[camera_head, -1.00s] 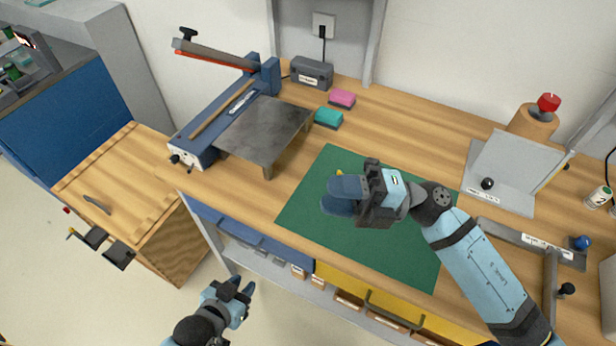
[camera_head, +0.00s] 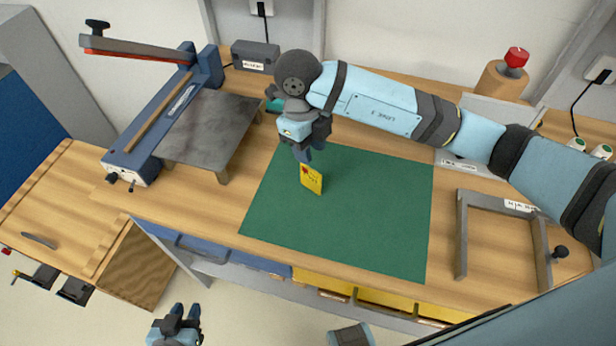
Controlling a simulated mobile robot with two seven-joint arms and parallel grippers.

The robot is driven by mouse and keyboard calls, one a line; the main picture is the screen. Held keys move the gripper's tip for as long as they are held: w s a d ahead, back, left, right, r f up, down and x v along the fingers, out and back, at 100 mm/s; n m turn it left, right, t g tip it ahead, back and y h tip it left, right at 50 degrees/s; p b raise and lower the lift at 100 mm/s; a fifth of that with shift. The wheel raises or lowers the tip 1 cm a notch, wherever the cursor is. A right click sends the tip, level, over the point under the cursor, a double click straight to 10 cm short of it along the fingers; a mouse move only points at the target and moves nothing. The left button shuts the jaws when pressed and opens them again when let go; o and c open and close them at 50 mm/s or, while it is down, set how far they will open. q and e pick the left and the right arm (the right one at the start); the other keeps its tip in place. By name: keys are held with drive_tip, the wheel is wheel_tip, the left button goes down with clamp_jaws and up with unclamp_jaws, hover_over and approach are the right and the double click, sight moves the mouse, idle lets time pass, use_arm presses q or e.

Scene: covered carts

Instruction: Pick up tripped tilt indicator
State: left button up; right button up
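The tilt indicator is a small yellow card (camera_head: 311,180) with a red mark, upright and slightly tilted over the green mat (camera_head: 360,225) in the head view. My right gripper (camera_head: 304,156) points down with its fingertips at the card's top edge. The fingers overlap in the view, so I cannot tell whether they are shut on the card or whether its lower edge touches the mat. My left gripper (camera_head: 188,313) is low in front of the bench, empty, with its fingers apart.
A blue sealer (camera_head: 150,135) with a raised arm and a grey metal plate (camera_head: 208,130) stand left of the mat. A grey frame (camera_head: 500,205) lies at the right. A red-topped roll (camera_head: 507,75) stands at the back right. Most of the mat is clear.

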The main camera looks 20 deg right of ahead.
sight(311, 169)
drive_tip(key=f, duration=0.6)
drive_tip(key=f+p, duration=0.1)
drive_tip(key=f, duration=0.1)
drive_tip(key=shift+s+d+f, duration=0.15)
drive_tip(key=shift+s+f, duration=0.25)
clamp_jaws()
